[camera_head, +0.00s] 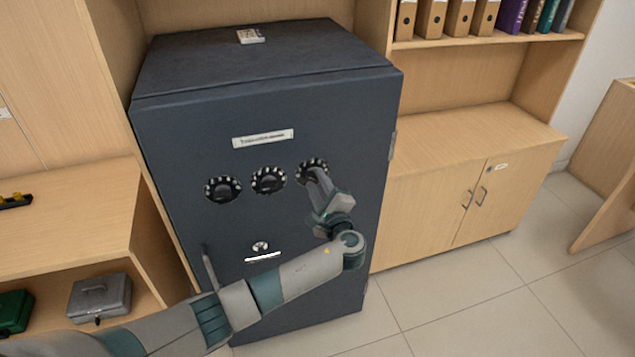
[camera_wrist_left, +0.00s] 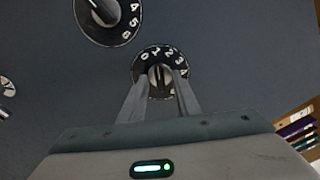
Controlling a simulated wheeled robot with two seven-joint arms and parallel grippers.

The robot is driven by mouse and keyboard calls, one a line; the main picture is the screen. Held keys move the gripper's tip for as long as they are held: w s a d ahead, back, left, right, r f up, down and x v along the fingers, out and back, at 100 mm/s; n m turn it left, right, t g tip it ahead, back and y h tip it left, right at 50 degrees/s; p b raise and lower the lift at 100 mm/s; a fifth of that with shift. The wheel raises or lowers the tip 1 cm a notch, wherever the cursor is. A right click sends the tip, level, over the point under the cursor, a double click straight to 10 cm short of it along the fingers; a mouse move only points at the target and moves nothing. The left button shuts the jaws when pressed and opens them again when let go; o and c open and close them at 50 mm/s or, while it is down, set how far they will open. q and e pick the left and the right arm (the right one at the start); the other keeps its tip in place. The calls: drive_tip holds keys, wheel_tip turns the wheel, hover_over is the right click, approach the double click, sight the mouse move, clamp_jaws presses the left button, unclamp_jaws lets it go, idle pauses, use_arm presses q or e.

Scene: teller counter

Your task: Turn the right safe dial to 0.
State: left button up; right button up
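The right safe dial (camera_head: 312,170) is the rightmost of three black numbered dials on the front of the dark safe (camera_head: 300,235). In the left wrist view this dial (camera_wrist_left: 158,61) shows white digits around a central knob, but I cannot tell its exact setting. My left gripper (camera_head: 318,176) reaches up to this dial from below. In the left wrist view its two fingers (camera_wrist_left: 161,82) are apart, one on each side of the knob, and they hide the dial's lower part. I cannot make out contact with the knob. My right gripper is not in view.
The middle dial (camera_head: 268,180) and left dial (camera_head: 223,189) sit close by on the left. A keyhole (camera_head: 260,247) and a handle (camera_head: 210,270) are lower on the safe door. A wooden cabinet (camera_head: 470,190) stands to the right. Tiled floor in front of it is clear.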

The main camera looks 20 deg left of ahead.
use_arm(q)
clamp_jaws()
drive_tip(key=shift+f, duration=0.1)
use_arm(e)
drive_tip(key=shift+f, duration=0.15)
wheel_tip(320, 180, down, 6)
drive_tip(key=b, duration=0.6)
use_arm(q)
drive_tip(key=n+b, duration=0.2)
drive_tip(key=n, duration=0.4)
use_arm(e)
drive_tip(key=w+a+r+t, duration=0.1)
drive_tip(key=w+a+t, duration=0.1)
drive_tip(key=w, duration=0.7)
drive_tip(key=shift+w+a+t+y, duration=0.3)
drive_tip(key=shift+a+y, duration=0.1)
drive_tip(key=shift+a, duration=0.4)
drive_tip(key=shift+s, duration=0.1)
